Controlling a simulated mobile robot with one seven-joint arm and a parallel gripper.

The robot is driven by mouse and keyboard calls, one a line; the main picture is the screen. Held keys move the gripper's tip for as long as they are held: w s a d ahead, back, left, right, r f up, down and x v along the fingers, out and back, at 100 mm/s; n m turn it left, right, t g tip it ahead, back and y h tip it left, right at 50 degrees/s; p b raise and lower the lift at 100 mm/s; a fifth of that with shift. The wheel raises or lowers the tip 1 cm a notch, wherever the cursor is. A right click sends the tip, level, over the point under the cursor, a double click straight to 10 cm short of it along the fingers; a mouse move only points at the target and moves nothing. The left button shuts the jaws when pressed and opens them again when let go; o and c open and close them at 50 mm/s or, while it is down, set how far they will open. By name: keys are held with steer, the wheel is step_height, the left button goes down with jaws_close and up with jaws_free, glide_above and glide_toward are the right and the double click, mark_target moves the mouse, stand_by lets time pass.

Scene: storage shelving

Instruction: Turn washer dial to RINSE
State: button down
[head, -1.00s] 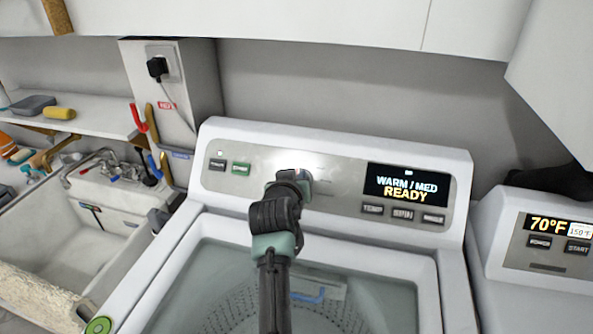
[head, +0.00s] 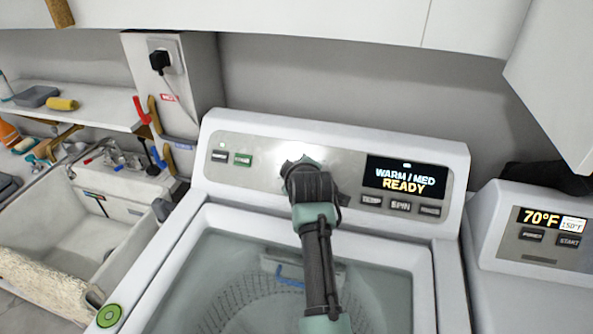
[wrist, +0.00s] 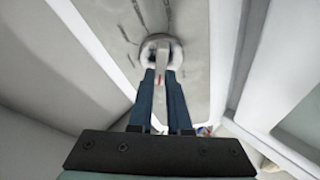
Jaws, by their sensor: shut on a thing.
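The washer (head: 415,158) has a grey control panel. Its round dial (wrist: 161,47) shows in the wrist view on the grey panel, with a pale raised grip across it. My gripper (wrist: 163,78) has its two dark blue fingers shut on that dial's grip. In the head view my gripper (head: 302,165) and wrist cover the dial, so its setting is hidden there. The labels around the dial are too blurred to read. The washer display (head: 404,182) reads WARM / MED READY.
Buttons (head: 400,205) sit below the display, and two more (head: 231,157) sit at the panel's left. A dryer (head: 535,240) stands at the right. A sink (head: 90,235) is at the left. White cabinets (head: 300,15) hang above the washer.

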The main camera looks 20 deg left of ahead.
steer(key=shift+n+g+b, duration=0.3)
steer(key=shift+n+g, duration=0.1)
steer(key=shift+n, duration=0.8)
steer(key=c, duration=0.9)
jaws_free()
steer(key=shift+o, duration=0.2)
steer(key=shift+s, duration=0.1)
steer(key=b+v, duration=0.1)
steer(key=v, duration=1.1)
steer(key=shift+s+d+r, duration=0.2)
steer(key=shift+s+d, duration=0.05)
steer(key=shift+s, duration=0.05)
